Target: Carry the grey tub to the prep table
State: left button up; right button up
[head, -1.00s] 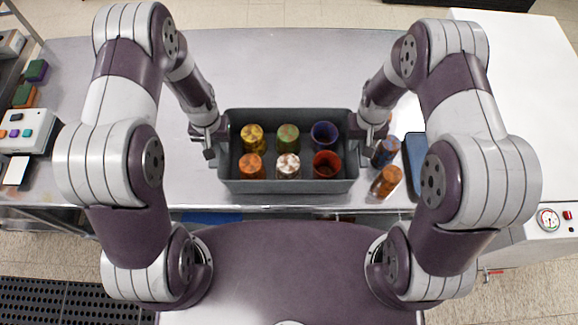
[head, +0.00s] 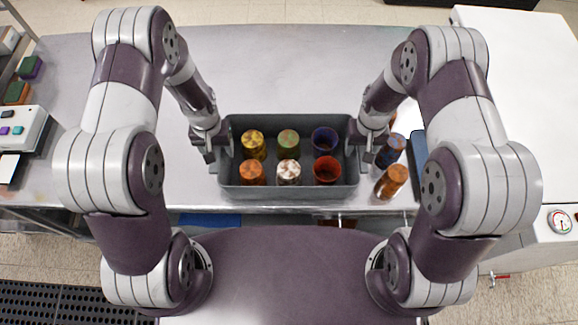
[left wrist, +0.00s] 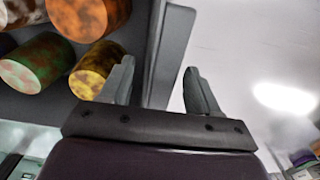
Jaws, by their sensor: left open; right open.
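The grey tub (head: 290,192) is in the middle of the head view, level, at the near edge of the grey metal table (head: 290,70). It holds several coloured cups in two rows. Whether its base touches the table is hard to tell. My left gripper (head: 214,150) is at the tub's left wall. In the left wrist view my open left fingers (left wrist: 160,88) stand one on each side of the tub wall (left wrist: 168,55). My right gripper (head: 362,143) is open at the right wall, its fingertips partly hidden by the arm.
A white cabinet (head: 520,90) stands at the right. The table behind the tub is clear.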

jog(key=shift+r, duration=0.3)
pick_arm(q)
notch_tip(320, 180, up, 11)
jog(key=shift+r, duration=0.15)
pick_arm(e)
notch_tip(320, 180, up, 12)
jog(key=shift+f, duration=0.25)
jog(key=shift+s, duration=0.1)
